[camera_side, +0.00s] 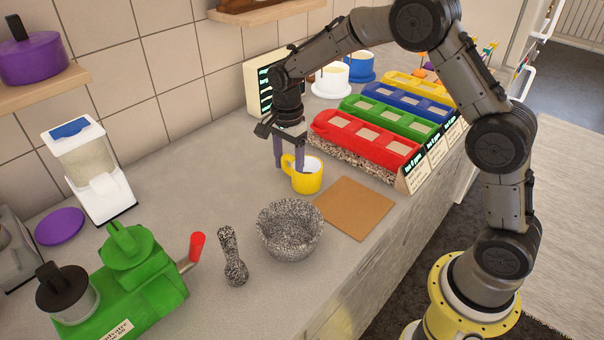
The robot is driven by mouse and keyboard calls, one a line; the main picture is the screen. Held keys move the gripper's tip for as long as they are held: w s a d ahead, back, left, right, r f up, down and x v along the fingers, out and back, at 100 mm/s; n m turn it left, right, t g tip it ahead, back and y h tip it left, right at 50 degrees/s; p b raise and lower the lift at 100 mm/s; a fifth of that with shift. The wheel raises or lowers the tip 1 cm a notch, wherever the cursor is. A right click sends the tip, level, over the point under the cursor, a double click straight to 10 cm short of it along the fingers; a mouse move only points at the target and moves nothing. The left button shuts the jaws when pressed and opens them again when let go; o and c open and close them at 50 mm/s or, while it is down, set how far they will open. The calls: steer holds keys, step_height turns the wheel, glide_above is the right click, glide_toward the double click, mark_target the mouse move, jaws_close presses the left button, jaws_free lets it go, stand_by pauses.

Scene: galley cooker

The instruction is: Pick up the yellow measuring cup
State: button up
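The yellow measuring cup (310,184) stands upright on the grey counter, with a pale inside and its handle on the left. My gripper (289,164) points down right at the cup. Its two purple-grey fingers are apart. One finger is left of the handle and the other is over or just inside the cup's rim. I cannot tell whether either finger touches the cup.
A brown board (355,207) and a speckled mortar (290,229) are close in front of the cup. A red bin (368,139) stands to the right. A speckled pestle (232,257) and a green machine (138,277) are front left. The counter left of the cup is clear.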

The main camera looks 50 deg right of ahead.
mark_target(288, 156)
jaws_close()
steer(key=shift+r, duration=0.5)
step_height(288, 156, up, 2)
steer(key=shift+w+r, duration=0.1)
steer(key=s+r, duration=1)
steer(key=s, duration=0.4)
steer(key=shift+d, duration=0.15)
